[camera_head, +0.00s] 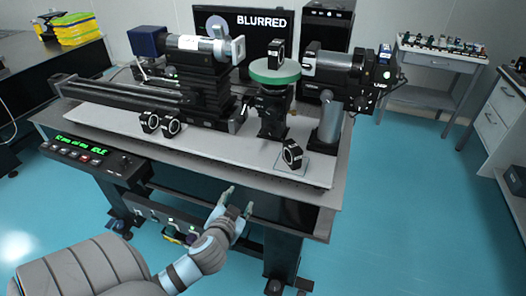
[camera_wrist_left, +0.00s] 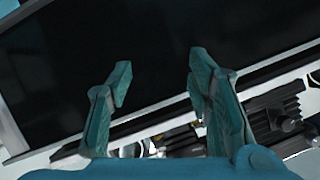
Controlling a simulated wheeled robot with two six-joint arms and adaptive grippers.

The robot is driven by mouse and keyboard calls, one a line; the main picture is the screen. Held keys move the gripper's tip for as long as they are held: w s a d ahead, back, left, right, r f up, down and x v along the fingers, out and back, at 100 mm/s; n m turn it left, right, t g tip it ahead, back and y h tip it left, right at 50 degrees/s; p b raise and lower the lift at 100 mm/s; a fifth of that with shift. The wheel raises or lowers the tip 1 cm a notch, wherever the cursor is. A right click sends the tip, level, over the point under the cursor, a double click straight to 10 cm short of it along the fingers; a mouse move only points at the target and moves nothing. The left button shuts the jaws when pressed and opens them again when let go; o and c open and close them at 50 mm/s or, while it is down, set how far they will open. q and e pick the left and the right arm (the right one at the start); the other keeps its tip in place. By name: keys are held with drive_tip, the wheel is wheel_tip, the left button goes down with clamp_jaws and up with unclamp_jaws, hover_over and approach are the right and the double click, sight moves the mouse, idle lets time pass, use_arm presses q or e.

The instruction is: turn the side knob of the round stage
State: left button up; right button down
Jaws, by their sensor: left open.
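The round stage (camera_head: 275,72) has a green disc top on a black post and stands on the optical table, right of centre in the head view. A small black part carrying a square-framed optic stands on its disc. Its side knob is too small and dark to make out surely. My left gripper (camera_head: 238,199) is open and empty, in front of the table's front edge, below and to the left of the stage. Its two spread fingers also show in the left wrist view (camera_wrist_left: 160,66), with nothing between them. My right gripper is not in view.
The optical table (camera_head: 225,158) also carries a long rail with a blue-ended camera, a lens tube (camera_head: 335,62) to the right, and loose ring mounts (camera_head: 160,123). A control box (camera_head: 90,155) with green text hangs at the front left. A screen behind reads "BLURRED" (camera_head: 262,21).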

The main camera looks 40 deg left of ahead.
sight(268, 132)
use_arm(q)
drive_tip(key=w+d+r+t, duration=0.1)
drive_tip(key=w+r+t, duration=0.35)
drive_tip(key=r, duration=0.85)
drive_tip(key=shift+m+t, duration=0.25)
drive_tip(key=shift+m, duration=0.15)
drive_tip(key=x, duration=1.3)
drive_tip(key=shift+w+f+p, duration=0.15)
drive_tip(key=shift+f+p, duration=0.2)
clamp_jaws()
drive_tip(key=shift+f+b, duration=0.1)
drive_tip(key=shift+b, duration=0.25)
drive_tip(key=shift+n, duration=0.4)
unclamp_jaws()
